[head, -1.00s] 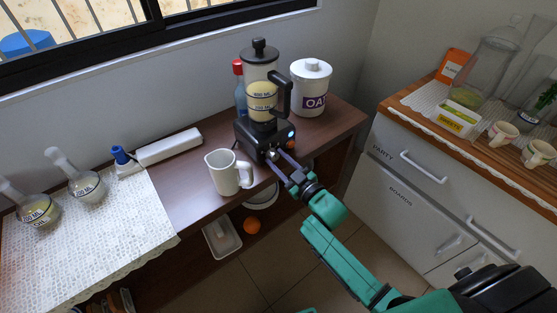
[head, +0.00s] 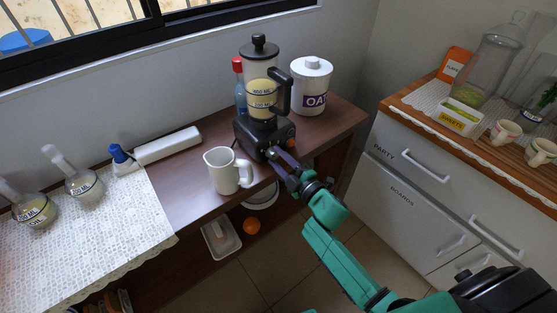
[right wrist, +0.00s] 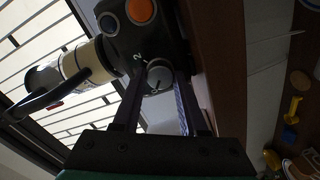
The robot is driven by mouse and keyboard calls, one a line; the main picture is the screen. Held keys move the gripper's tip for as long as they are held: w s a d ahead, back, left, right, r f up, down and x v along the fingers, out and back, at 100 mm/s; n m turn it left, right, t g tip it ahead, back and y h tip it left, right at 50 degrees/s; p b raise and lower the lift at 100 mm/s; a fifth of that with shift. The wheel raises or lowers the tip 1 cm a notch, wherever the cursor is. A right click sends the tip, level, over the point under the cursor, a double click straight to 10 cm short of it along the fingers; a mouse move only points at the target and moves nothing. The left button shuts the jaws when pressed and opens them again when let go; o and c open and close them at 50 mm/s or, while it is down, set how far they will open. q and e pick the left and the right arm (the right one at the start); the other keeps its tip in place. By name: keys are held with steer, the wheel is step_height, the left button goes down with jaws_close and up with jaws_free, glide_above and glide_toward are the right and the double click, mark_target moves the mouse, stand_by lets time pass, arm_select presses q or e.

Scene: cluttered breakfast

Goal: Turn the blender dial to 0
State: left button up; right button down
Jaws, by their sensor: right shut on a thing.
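The blender (head: 262,92) stands on the brown table against the wall, its jar partly filled with a pale yellow content. Its black base (head: 250,138) faces my right arm. My right gripper (head: 272,155) reaches the front of the base and is shut on the dial. In the right wrist view, the round grey dial (right wrist: 160,76) sits between the two fingers. A white "2" is printed beside it; I cannot tell which mark the dial points to. An orange button (right wrist: 141,11) and a dark grey round spot (right wrist: 108,23) are on the base. My left gripper is out of view.
A white mug (head: 222,172) stands close left of the gripper. An oat canister (head: 311,88) and a red-capped bottle (head: 239,88) stand beside and behind the blender. Flasks (head: 84,184) are on the lace cloth at left. A drawer cabinet (head: 420,200) is at right.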

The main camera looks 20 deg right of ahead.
steer(key=shift+n, duration=0.4)
steer(key=shift+c, duration=2.2)
jaws_free()
steer(key=v, duration=1.4)
steer(key=shift+s+b, duration=0.3)
steer(key=shift+b, duration=0.05)
steer(key=shift+f, duration=0.1)
